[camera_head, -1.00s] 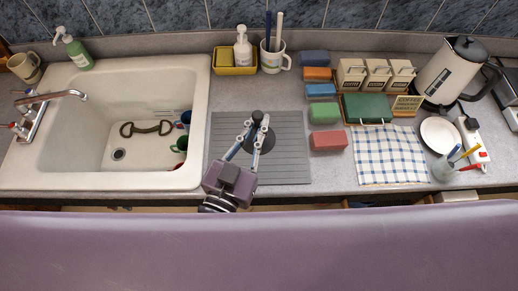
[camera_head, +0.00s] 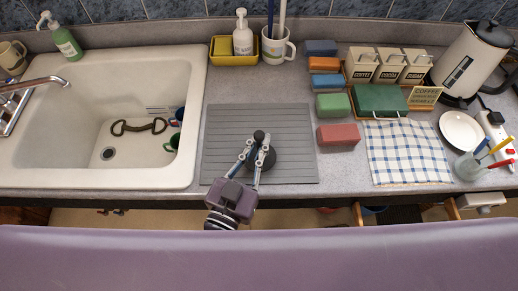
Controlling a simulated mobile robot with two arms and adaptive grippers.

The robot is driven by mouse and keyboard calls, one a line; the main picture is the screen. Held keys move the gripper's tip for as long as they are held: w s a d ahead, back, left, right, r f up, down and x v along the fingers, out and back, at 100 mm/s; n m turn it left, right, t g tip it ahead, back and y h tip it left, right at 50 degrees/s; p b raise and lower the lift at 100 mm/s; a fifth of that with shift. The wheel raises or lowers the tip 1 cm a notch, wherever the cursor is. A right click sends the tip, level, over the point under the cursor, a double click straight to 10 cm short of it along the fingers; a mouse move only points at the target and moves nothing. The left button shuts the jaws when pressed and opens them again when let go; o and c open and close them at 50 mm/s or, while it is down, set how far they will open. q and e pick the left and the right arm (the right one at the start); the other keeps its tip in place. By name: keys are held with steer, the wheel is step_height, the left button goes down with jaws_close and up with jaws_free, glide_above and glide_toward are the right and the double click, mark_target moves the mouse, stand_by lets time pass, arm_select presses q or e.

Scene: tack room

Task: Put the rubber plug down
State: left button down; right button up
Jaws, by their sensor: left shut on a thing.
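The rubber plug (camera_head: 266,162) is a dark round disc with a black knob on top. It shows over the grey ribbed mat (camera_head: 223,130) between the sink and the sponges. My left gripper (camera_head: 256,147) reaches in from the front and is shut on the plug near its knob. The fingers hide part of the disc. I cannot tell whether the disc touches the mat. My right gripper is not in view.
The sink (camera_head: 60,155) is at left, with cups and a dark handled item in it. Sponges (camera_head: 338,134), a checked cloth (camera_head: 408,152) and a green box (camera_head: 379,100) are at right. A yellow tray (camera_head: 235,58) stands behind. The mat around the plug is clear.

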arm_select(q)
steer(key=shift+f, duration=0.8)
steer(key=shift+f, duration=0.15)
steer(key=c, duration=2.1)
jaws_free()
